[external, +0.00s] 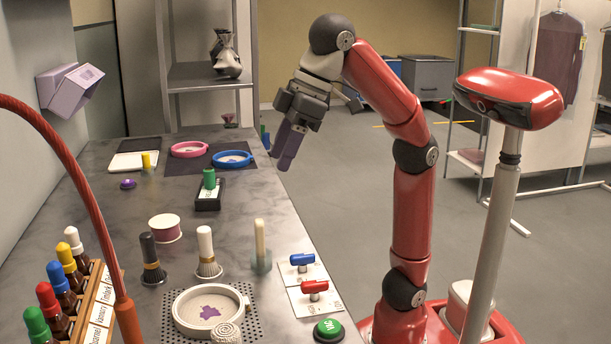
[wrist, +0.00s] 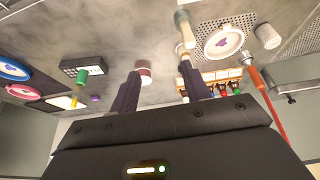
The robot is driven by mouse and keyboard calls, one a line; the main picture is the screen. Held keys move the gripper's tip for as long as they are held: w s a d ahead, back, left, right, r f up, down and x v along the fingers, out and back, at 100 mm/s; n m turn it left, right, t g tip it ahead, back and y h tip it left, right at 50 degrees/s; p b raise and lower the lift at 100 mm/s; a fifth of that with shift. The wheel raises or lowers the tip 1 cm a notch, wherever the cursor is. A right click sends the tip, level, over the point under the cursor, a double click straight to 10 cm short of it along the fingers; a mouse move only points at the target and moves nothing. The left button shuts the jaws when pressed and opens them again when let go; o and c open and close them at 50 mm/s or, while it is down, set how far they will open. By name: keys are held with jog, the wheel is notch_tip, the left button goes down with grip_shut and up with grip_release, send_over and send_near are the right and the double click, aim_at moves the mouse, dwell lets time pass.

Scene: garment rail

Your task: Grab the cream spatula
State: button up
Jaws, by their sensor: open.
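The cream spatula (external: 260,238) stands upright near the right edge of the grey bench, its lower end in a small translucent holder. What seems to be the same spatula shows at the top of the wrist view (wrist: 184,28), just beyond my right finger. My gripper (external: 285,160) hangs from the raised arm above the bench's right edge, well behind and above the spatula in the external view. Its two dark purple fingers also show in the wrist view (wrist: 158,75). They are apart, with nothing held between them.
A white-handled brush (external: 205,250) and a dark-handled brush (external: 150,258) stand left of the spatula. A round dish (external: 210,312) lies in front. Blue (external: 302,260) and red (external: 314,287) levers are to the right. A pink-white tub (external: 165,227) and green-topped block (external: 209,190) stand behind.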

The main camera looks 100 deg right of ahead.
jog(key=w+a+f, duration=0.1)
jog(key=w+a, duration=0.2)
jog(key=a, duration=0.2)
send_near(260, 236)
jog(key=shift+w+d+f, duration=0.75)
jog(key=shift+f, duration=0.35)
jog(key=b+x, duration=0.1)
jog(key=x, duration=0.4)
jog(key=b+x, duration=0.1)
jog(key=x, duration=0.2)
jog(key=shift+s+a+f+b, duration=0.2)
jog(key=shift+s+b, duration=0.1)
jog(key=shift+s, duration=0.1)
grip_shut()
jog(key=shift+r, duration=0.1)
